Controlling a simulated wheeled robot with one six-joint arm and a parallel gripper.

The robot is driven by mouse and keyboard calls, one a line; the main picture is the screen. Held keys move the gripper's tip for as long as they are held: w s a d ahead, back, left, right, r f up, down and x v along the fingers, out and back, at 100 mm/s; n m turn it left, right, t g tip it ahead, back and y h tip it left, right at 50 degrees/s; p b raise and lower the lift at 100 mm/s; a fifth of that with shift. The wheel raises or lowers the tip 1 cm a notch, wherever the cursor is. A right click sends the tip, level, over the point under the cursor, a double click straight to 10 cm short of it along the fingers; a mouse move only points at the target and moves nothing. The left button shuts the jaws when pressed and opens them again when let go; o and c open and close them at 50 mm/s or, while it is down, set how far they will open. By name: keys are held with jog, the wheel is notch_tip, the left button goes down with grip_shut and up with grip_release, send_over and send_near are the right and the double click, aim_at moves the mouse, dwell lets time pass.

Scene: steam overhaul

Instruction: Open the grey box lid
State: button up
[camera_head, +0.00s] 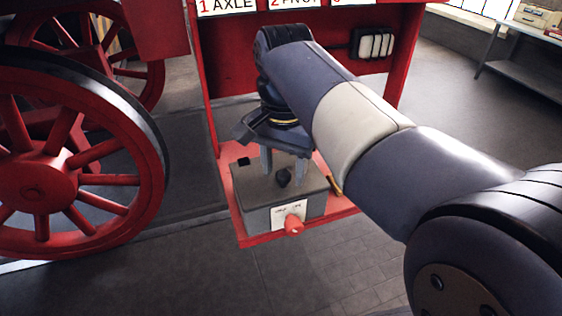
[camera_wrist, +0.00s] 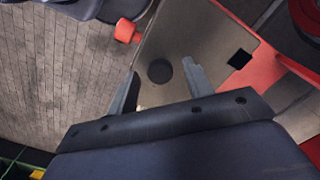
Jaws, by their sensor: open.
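The grey box (camera_head: 258,216) sits on a red shelf, with its lid (camera_head: 255,186) lying flat and closed on top. A dark round knob (camera_head: 283,177) stands on the lid; it also shows as a dark disc in the wrist view (camera_wrist: 159,71). A white label (camera_head: 289,214) and a red knob (camera_head: 293,225) are on the box's front. My gripper (camera_head: 282,177) points down over the lid with its fingers apart. In the wrist view my gripper (camera_wrist: 160,88) has one finger on each side of the lid knob, and nothing is held. I cannot tell the exact height of the fingertips.
The red shelf (camera_head: 245,240) has a low rim around the box. A red upright panel with numbered signs (camera_head: 228,6) rises behind. Large red spoked wheels (camera_head: 75,180) stand on the left. A bench (camera_head: 520,65) is far right. Paved floor in front is clear.

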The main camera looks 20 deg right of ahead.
grip_shut()
dwell(0.3)
